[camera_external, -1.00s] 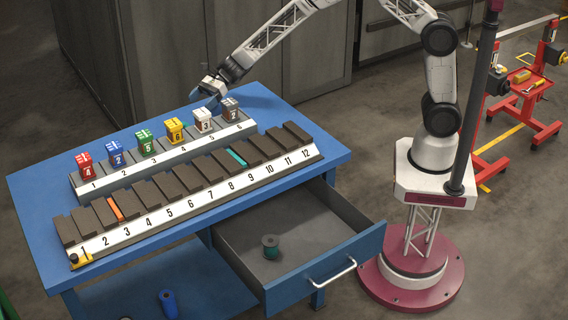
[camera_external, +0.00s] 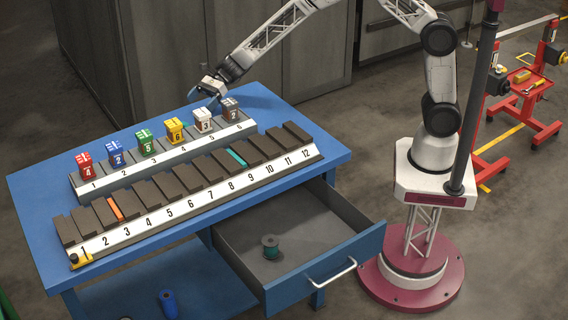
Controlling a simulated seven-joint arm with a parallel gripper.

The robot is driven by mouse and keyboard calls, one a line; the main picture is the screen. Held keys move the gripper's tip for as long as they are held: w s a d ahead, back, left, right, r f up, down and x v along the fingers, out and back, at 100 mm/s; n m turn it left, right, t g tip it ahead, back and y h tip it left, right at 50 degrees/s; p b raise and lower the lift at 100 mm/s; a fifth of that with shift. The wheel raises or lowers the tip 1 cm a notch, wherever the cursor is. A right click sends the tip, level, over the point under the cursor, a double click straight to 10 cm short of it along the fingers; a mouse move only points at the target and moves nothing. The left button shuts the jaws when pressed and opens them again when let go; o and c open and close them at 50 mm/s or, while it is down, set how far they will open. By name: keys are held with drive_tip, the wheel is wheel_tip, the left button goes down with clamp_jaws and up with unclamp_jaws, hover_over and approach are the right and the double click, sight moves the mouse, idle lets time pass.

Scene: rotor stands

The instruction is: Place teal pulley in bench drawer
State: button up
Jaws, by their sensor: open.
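The teal pulley (camera_external: 270,246), a small dark teal spool, stands upright on the floor of the open bench drawer (camera_external: 322,236), near the drawer's left side. The drawer is pulled out from under the right end of the blue bench. My gripper (camera_external: 203,96) is over the back of the bench, behind the white and grey numbered blocks, far from the pulley and the drawer. It is open; its fingertips are small and partly hard to make out here.
On the blue bench (camera_external: 330,157), a back rack (camera_external: 170,157) numbered 1 to 6 holds several coloured blocks. A longer front rack (camera_external: 190,203) numbered 1 to 12 holds dark slats. A blue cylinder (camera_external: 168,304) is on the lower shelf. Red stands (camera_external: 520,110) are at right.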

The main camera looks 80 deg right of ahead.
drive_tip(key=shift+w+a+r+n+g, duration=0.2)
drive_tip(key=shift+a+n+g, duration=0.1)
drive_tip(key=shift+a+g, duration=0.35)
drive_tip(key=a+n+g, duration=0.1)
drive_tip(key=w+a+g+h, duration=0.1)
drive_tip(key=a+n+g, duration=0.1)
drive_tip(key=shift+w+a+r+n, duration=0.15)
drive_tip(key=shift+r+n, duration=0.15)
drive_tip(key=shift+r, duration=0.1)
drive_tip(key=shift+w+a+r+n+g+h, duration=0.15)
drive_tip(key=shift+w+a+n+g+h, duration=0.3)
drive_tip(key=shift+g+h, duration=0.3)
drive_tip(key=shift+w+a+r+n+h, duration=0.2)
drive_tip(key=shift+w+a+n+h, duration=0.25)
drive_tip(key=shift+h, duration=0.5)
drive_tip(key=shift+w+d+r+n+g+h, duration=0.1)
drive_tip(key=shift+w+r+n+g+h, duration=0.15)
drive_tip(key=shift+w+h, duration=0.4)
drive_tip(key=shift+w+r+n+g+h, duration=0.15)
drive_tip(key=shift+w+r+g+h, duration=0.1)
drive_tip(key=shift+w+h, duration=0.4)
drive_tip(key=shift+s, duration=0.15)
drive_tip(key=shift+f, duration=0.1)
drive_tip(key=shift+x, duration=1.2)
drive_tip(key=shift+f, duration=0.1)
